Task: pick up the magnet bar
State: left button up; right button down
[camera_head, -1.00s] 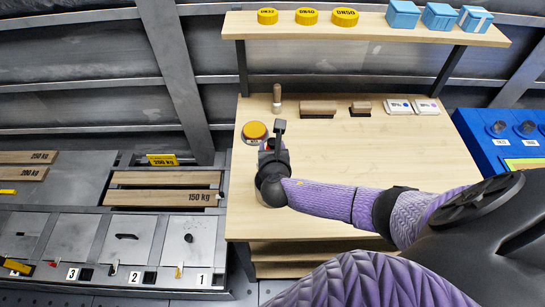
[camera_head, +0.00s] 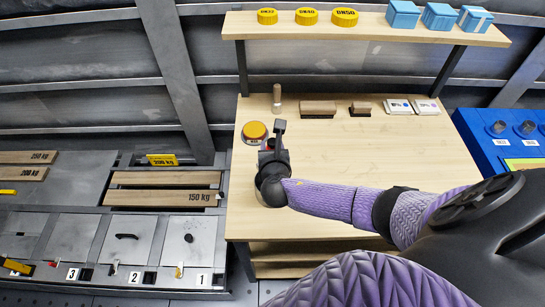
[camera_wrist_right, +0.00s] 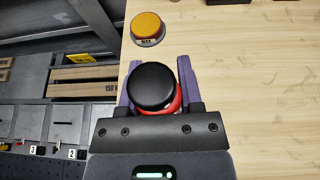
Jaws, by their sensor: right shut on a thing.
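A red thing with a round black top (camera_wrist_right: 154,87), which looks like the magnet bar, stands between the purple fingers of my right gripper (camera_wrist_right: 158,84) in the right wrist view. The fingers are shut on it, one on each side. Its lower part is hidden by the black top and the gripper. In the head view my right gripper (camera_head: 271,150) is over the left side of the wooden bench, and only a little red shows there. My left gripper is not in view.
A yellow-topped round thing (camera_head: 254,131) sits just beyond my right gripper on the wooden bench (camera_head: 370,160). A wooden-handled tool (camera_head: 277,97), two brown blocks (camera_head: 318,109) and white boxes (camera_head: 412,106) line the back. The bench's middle is clear.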

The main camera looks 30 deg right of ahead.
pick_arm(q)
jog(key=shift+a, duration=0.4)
